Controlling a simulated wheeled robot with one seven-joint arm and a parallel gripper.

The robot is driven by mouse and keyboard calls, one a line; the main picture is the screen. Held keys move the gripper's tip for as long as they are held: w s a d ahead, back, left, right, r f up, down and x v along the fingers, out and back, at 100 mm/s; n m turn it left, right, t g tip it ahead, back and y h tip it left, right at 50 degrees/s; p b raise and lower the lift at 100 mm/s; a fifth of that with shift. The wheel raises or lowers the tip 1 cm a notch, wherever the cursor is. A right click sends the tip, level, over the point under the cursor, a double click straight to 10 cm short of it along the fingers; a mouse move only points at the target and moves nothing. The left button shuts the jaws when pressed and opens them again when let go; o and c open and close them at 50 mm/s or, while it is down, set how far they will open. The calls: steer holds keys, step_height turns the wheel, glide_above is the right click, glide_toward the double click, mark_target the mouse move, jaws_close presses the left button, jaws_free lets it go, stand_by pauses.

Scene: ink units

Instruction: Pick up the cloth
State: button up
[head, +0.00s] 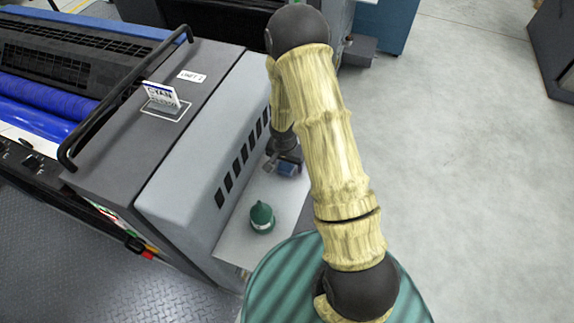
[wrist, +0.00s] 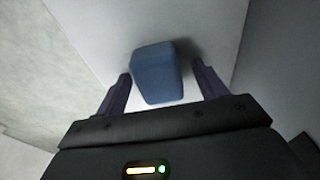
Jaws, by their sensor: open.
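The cloth (wrist: 157,75) shows in the wrist view as a blue, block-like folded shape on a pale grey shelf. In the head view the blue cloth (head: 287,169) is small and partly covered by my gripper (head: 284,162). In the wrist view my gripper (wrist: 162,90) is open, with one dark finger to the left of the cloth and one to its right. A gap shows between the cloth and the right finger; the left finger is very close to the cloth's edge, and I cannot tell whether they touch.
The pale shelf (head: 238,243) juts from the grey ink unit (head: 200,150), whose slotted side wall rises beside my gripper. A green cone-topped container (head: 262,217) stands on the shelf's near part. A card (head: 161,95) stands on the unit's top. Open floor (head: 460,150) lies to the right.

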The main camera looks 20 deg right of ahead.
steer(key=c, duration=1.1)
steer(key=shift+w+r, duration=0.15)
steer(key=shift+r, duration=0.35)
steer(key=r, duration=0.9)
steer(key=shift+s, duration=0.25)
steer(key=shift+w, duration=0.1)
steer(key=shift+o, duration=1.1)
steer(key=shift+c, duration=0.4)
